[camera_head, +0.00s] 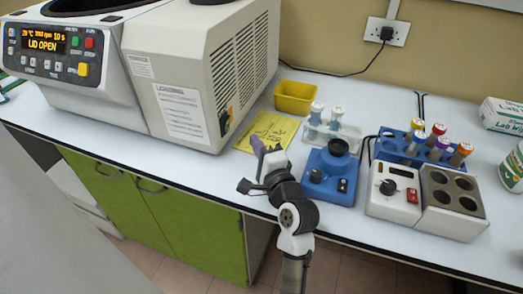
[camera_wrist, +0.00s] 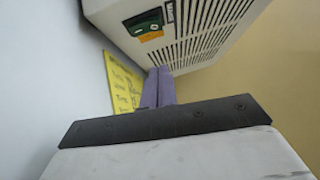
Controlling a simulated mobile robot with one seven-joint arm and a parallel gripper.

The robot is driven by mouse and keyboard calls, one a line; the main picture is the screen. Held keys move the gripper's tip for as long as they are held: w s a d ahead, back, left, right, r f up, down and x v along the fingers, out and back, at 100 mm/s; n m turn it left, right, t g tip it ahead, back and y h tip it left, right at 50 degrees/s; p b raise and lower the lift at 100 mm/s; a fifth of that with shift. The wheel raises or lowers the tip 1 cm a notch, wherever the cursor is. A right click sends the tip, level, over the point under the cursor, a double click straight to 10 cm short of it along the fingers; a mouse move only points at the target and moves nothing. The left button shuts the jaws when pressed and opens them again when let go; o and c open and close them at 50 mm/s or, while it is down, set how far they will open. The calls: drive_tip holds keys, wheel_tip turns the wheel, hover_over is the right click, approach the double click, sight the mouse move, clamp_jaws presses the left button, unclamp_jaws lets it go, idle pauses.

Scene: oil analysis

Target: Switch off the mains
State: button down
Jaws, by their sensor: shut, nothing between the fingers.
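The big centrifuge (camera_head: 205,70) stands at the left of the bench; its display reads "LID OPEN". Low on its right side panel is a dark switch unit with a coloured patch (camera_head: 225,121). In the wrist view this unit shows as a green and black switch (camera_wrist: 144,23) with an orange-yellow label below it. My gripper (camera_head: 259,147) is shut and empty, its purple fingers over the bench just right of the centrifuge. In the wrist view the shut fingers (camera_wrist: 158,86) point toward the vented panel, below the switch and apart from it. The switch's position is too small to tell.
A yellow sheet (camera_head: 272,131) lies beside my gripper, with a yellow tray (camera_head: 295,97) behind it. A blue mixer (camera_head: 332,180), tube racks and a heating block (camera_head: 452,205) stand to the right. A wall socket (camera_head: 387,32) holds a black plug.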

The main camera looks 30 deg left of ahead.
sight(227, 125)
drive_tip(key=x, duration=0.4)
drive_tip(key=shift+r, duration=0.1)
drive_tip(key=a, duration=0.2)
drive_tip(key=a+p, duration=0.1)
drive_tip(key=shift+s+a+r, duration=0.15)
drive_tip(key=shift+s+r, duration=0.05)
drive_tip(key=shift+s, duration=0.1)
drive_tip(key=shift+a, duration=0.4)
drive_tip(key=shift+s, duration=0.1)
drive_tip(key=shift+a+r+p, duration=0.15)
drive_tip(key=shift+a+p, duration=0.05)
drive_tip(key=shift+p, duration=0.4)
